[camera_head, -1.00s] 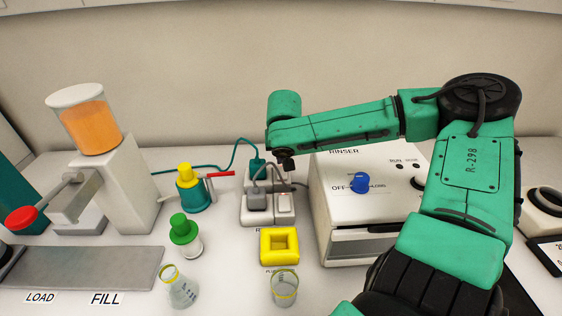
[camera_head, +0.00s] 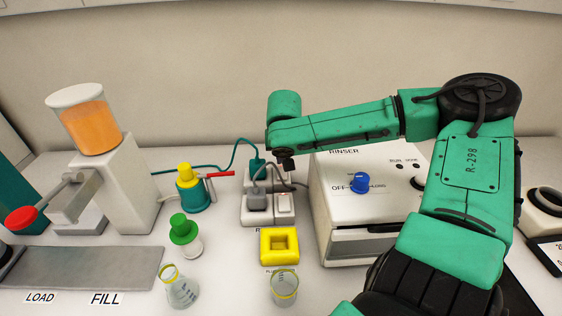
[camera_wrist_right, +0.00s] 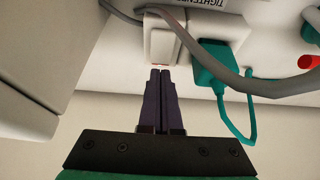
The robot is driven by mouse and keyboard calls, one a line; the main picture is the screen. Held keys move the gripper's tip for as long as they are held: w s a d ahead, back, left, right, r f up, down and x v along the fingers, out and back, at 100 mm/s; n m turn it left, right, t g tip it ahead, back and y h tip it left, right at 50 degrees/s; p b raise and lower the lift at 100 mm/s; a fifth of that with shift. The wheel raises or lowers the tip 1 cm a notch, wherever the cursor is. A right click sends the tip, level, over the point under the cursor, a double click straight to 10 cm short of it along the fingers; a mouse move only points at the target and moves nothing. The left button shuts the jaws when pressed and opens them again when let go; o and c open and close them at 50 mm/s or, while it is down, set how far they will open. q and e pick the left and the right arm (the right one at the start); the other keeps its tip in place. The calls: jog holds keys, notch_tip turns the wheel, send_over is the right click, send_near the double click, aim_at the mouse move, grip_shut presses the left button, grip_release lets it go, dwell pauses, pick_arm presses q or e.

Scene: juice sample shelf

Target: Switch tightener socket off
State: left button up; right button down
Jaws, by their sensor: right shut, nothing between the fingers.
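The tightener socket (camera_head: 250,182) is the back one of two white sockets, with a teal plug (camera_head: 257,165) in it. In the right wrist view its label is partly cut off, and the teal plug (camera_wrist_right: 214,66) sits beside its white rocker switch (camera_wrist_right: 160,45). My right gripper (camera_head: 291,181) points down at the socket's right side and hides its switch in the head view. In the wrist view the right gripper (camera_wrist_right: 160,72) is shut and empty, with its tips right at the switch's edge. I cannot tell whether they touch. My left gripper is not in view.
The front socket (camera_head: 257,220) has a grey plug and its own switch (camera_head: 284,203). A grey cable (camera_wrist_right: 245,82) runs close by the fingers. The rinser box (camera_head: 335,215) stands just right. A yellow block (camera_head: 265,246) and a glass beaker (camera_head: 284,290) are in front.

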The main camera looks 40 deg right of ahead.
aim_at(281, 170)
jog(key=shift+f+b, duration=0.75)
jog(key=shift+f, duration=0.15)
dwell(0.5)
notch_tip(281, 170, up, 7)
jog(key=p, duration=0.6)
jog(key=shift+r+p, duration=0.15)
jog(key=shift+p, duration=0.15)
